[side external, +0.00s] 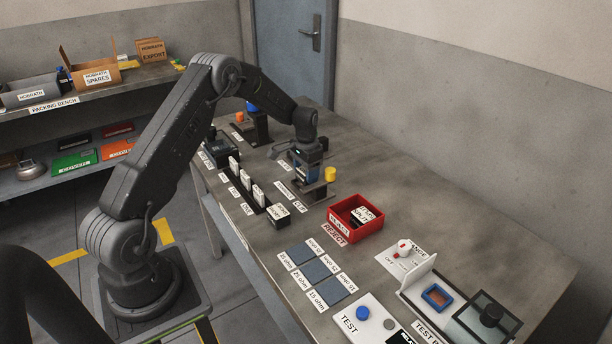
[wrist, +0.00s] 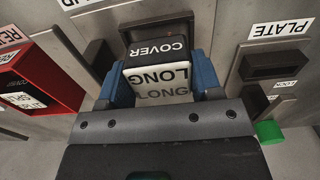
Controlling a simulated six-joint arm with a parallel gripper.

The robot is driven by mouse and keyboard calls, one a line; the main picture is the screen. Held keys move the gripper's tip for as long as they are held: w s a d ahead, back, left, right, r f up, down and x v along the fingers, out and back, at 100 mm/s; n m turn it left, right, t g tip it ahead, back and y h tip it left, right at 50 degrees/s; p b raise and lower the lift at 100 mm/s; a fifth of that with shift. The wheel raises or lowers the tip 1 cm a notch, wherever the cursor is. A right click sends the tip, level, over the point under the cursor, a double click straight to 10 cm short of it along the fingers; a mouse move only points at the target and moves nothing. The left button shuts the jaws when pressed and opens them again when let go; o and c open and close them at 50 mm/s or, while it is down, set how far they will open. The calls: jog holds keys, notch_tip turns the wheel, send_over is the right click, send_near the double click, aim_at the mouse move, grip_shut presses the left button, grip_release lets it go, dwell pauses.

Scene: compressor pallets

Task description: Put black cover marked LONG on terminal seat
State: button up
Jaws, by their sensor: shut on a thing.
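The black cover marked LONG (wrist: 160,84) is between the blue fingers of my gripper (wrist: 158,88) in the wrist view, its white lettered face toward the camera. The gripper is shut on it. In the side view my gripper (side external: 307,171) is low over the bench, near a dark stand with a yellow cylinder (side external: 330,174). The cover is too small to make out there. I cannot identify the terminal seat for certain in either view.
A red reject bin (side external: 337,221) holding a labelled black part stands nearer the camera. A small labelled black block (side external: 278,211) and a row of upright white-faced parts (side external: 246,182) are to the left. A dark holder (wrist: 272,62) sits below the PLATE label.

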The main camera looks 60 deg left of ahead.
jog(key=shift+f, duration=0.8)
jog(key=shift+f, duration=0.1)
jog(key=o, duration=1)
